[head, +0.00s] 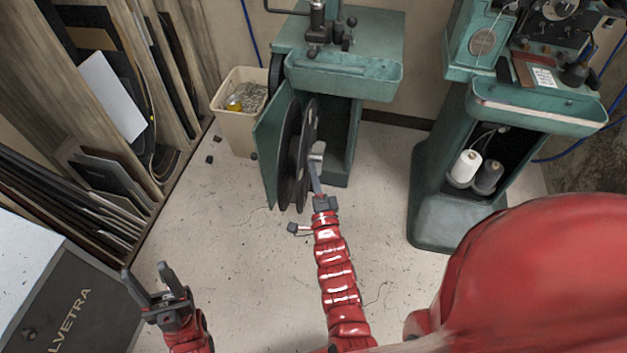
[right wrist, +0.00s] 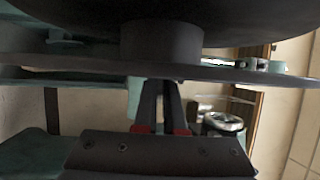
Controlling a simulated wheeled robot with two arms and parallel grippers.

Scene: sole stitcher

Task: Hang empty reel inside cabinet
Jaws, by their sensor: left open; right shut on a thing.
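The reel (head: 292,160) is black, with two large discs standing on edge. It is in front of the open green cabinet (head: 343,140), close beside its open door (head: 270,150). In the right wrist view the reel's bare hub (right wrist: 160,42) and flanges (right wrist: 240,72) fill the top. My right gripper (head: 317,170) reaches up to the reel's right side and is shut on it; the exact contact is hard to see. In the right wrist view its fingers (right wrist: 160,105) meet the near flange. My left gripper (head: 157,285) is open and empty at the lower left. The cabinet's inside is partly hidden by the reel.
A beige bin (head: 238,125) stands left of the cabinet. A second green machine (head: 440,190) with thread spools (head: 465,168) stands at right. Wooden racks (head: 100,100) line the left, and a dark box (head: 85,310) is at lower left. The floor between is mostly clear.

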